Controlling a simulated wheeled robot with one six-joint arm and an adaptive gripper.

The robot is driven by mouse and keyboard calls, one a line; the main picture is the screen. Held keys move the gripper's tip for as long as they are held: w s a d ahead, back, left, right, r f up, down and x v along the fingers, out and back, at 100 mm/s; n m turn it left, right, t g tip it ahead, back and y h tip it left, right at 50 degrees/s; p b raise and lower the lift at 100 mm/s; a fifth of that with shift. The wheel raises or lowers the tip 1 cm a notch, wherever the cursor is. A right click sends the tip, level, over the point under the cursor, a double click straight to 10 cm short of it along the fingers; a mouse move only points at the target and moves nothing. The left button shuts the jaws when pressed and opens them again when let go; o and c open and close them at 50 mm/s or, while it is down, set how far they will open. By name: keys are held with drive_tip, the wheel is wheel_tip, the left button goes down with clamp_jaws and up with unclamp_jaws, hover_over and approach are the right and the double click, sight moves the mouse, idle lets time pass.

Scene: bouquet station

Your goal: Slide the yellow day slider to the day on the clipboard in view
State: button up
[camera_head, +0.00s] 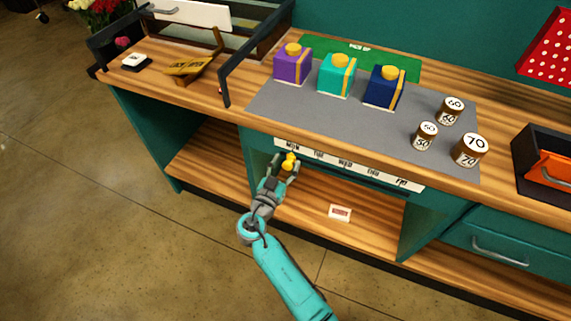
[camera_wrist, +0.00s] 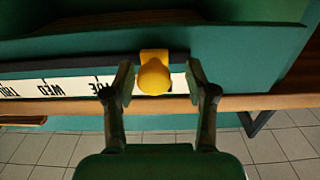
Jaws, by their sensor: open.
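The yellow day slider (camera_head: 290,160) sits on the white day strip (camera_head: 330,160) along the front of the counter, at the MON end. The strip reads MON, TUE, WED, THU, FRI from left to right. My gripper (camera_head: 285,168) is open around the slider. In the wrist view, the slider's yellow knob (camera_wrist: 154,75) stands between the two fingers, with visible gaps on both sides. There the strip (camera_wrist: 60,86) appears upside down, with TUE, WED and THU running left of the slider. I cannot make out a clipboard with a readable day.
On the grey mat (camera_head: 270,103) stand purple (camera_head: 292,66), teal (camera_head: 337,75) and navy (camera_head: 383,88) boxes and three brown numbered weights (camera_head: 468,150). A small white card (camera_head: 340,212) lies on the lower shelf. A drawer handle (camera_head: 498,250) is at right.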

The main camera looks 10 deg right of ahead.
drive_tip(key=v, duration=1.2)
drive_tip(key=s+d+f+n+g+y, duration=0.2)
drive_tip(key=s+d+f+n+y, duration=0.4)
drive_tip(key=s+d+f, duration=0.55)
drive_tip(key=s+f+n+g+y, duration=0.1)
drive_tip(key=s+f+n+y, duration=0.15)
drive_tip(key=s, duration=0.65)
drive_tip(key=s+d+r+m+t+y, duration=0.1)
drive_tip(key=s+d+r+t+y, duration=0.1)
drive_tip(key=s+r, duration=1.6)
wheel_tip(320, 180, up, 3)
drive_tip(key=shift+s+f+t, duration=0.1)
drive_tip(key=shift+s+t, duration=0.1)
drive_tip(key=shift+t, duration=0.4)
